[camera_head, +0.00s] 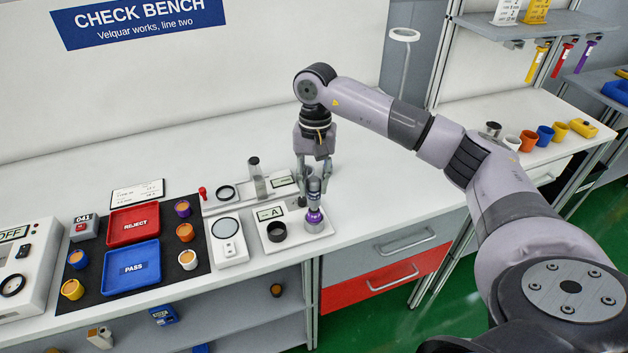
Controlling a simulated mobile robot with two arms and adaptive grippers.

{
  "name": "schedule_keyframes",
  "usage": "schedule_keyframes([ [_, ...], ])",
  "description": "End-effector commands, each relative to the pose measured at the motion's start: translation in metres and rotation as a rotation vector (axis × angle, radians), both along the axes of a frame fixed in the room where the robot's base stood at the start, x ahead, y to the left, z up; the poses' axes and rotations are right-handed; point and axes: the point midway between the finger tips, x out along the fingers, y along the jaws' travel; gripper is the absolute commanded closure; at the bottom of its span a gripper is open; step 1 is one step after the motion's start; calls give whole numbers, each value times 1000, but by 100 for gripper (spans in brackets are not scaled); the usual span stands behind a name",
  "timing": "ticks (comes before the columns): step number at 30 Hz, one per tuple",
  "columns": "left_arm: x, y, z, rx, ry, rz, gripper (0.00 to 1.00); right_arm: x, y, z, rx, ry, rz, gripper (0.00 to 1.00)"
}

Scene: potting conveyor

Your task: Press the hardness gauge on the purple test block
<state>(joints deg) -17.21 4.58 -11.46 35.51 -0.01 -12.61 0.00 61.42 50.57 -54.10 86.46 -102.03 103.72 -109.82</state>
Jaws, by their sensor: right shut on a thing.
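My right gripper (313,183) points straight down over the check bench and is shut on the hardness gauge (314,192), a small grey upright cylinder. The purple test block (314,218) is directly under the gauge, at the front right of a white stand with a card marked A (270,213). The gauge's lower end meets or nearly meets the block's top; I cannot tell whether it is pressed on it. The fingers hide part of the gauge. My left gripper is not in view.
A dark round holder (277,231) is left of the block. Beside it are a white scale-like device (229,250) and a clear cylinder (256,176). Further left, a black mat (200,262) bears a red REJECT tray (133,215), a blue PASS tray (131,254) and several pots. The bench right of the block is clear.

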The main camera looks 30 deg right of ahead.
Motion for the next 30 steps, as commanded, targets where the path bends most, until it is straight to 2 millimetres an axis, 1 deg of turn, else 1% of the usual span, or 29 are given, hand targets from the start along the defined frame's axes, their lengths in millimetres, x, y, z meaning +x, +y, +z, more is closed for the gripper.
schedule_keyframes([
  [19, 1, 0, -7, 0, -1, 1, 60, 0, 0, -8, 0, 0, 0, 100],
  [30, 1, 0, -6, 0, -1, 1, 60, -1, 0, -9, 0, 3, 0, 100],
])
